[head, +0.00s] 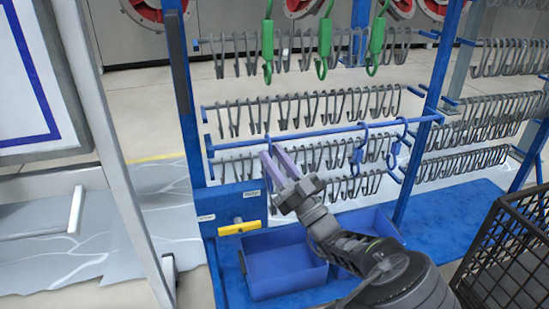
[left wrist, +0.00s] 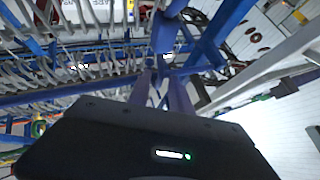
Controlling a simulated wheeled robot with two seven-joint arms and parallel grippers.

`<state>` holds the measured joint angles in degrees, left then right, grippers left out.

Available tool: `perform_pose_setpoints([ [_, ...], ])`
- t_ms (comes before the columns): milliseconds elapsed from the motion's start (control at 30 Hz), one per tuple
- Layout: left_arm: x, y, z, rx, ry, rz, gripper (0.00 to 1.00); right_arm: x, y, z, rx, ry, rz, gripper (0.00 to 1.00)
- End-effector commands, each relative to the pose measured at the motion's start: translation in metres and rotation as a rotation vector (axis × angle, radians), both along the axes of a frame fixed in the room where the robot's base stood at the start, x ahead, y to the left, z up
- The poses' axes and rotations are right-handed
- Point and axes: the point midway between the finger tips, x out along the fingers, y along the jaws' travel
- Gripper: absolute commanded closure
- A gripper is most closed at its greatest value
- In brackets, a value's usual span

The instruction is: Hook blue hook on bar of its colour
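A blue bar (head: 310,133) crosses the rack in the head view. Two blue hooks, one (head: 357,152) and another (head: 396,150), hang on its right half. A thin blue hook (head: 267,141) shows at the bar's left part, just by my left fingertips; its lower part is hidden. My left gripper (head: 271,153) has its two purple fingers apart, pointing up-left at the bar. In the left wrist view the fingers (left wrist: 160,76) also stand apart, with blue parts close beyond them. My right gripper is not in view.
Green hooks (head: 325,45) hang higher up. Rows of grey hooks (head: 300,110) fill the rack around the bar. Blue bins (head: 285,270) stand below, beside a blue box with a yellow handle (head: 240,228). A black crate (head: 510,250) stands at the right.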

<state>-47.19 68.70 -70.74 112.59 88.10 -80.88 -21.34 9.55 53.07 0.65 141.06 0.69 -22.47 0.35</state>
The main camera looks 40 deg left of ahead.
Motion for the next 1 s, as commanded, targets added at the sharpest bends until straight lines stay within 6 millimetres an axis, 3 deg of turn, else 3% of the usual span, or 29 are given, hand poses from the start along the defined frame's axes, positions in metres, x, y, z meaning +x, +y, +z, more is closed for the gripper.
perform_pose_setpoints([
  [367, 0.002, -0.006, -0.003, 0.000, 0.003, -0.008, 0.67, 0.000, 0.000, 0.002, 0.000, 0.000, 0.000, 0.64],
  [800, -0.007, -0.058, -0.038, 0.003, 0.002, -0.004, 0.67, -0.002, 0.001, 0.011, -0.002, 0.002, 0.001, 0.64],
  [1000, -0.009, -0.064, -0.044, 0.000, 0.001, -0.001, 0.67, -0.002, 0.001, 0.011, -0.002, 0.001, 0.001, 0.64],
])
